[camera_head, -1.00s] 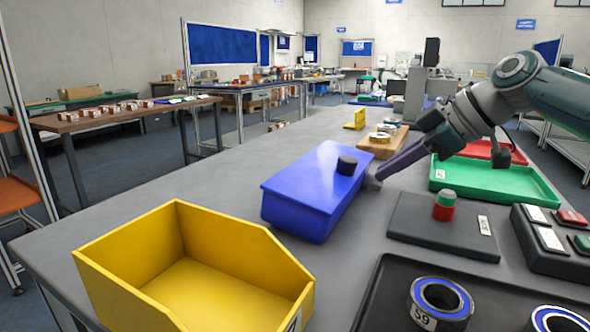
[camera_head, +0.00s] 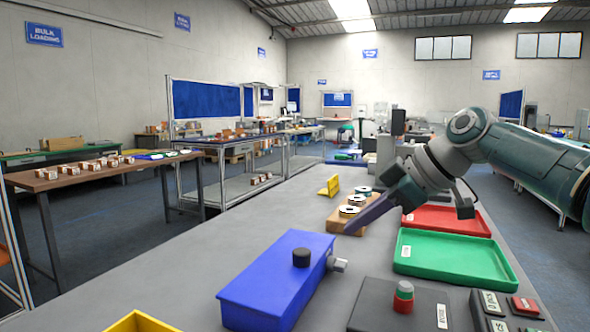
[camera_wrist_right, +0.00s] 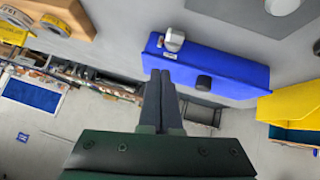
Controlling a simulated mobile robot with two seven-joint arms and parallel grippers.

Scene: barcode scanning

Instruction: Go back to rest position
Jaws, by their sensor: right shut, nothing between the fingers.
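My right gripper (camera_head: 352,231) reaches in from the right in the head view, above the grey workbench (camera_head: 229,242). Its fingers are together with nothing between them. In the right wrist view the shut fingers (camera_wrist_right: 161,78) point toward the blue box (camera_wrist_right: 225,76). The blue box (camera_head: 270,277) has a black knob (camera_head: 301,257) on top and a metal fitting (camera_head: 337,264) on its side. The gripper shows above and beyond the box in the head view, apart from it. My left gripper is not in view.
A green tray (camera_head: 455,258) and a red tray (camera_head: 447,220) lie right of the gripper. A wooden block with rolls (camera_head: 341,222) stands behind it. A yellow bin (camera_head: 140,323) shows at the bottom edge.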

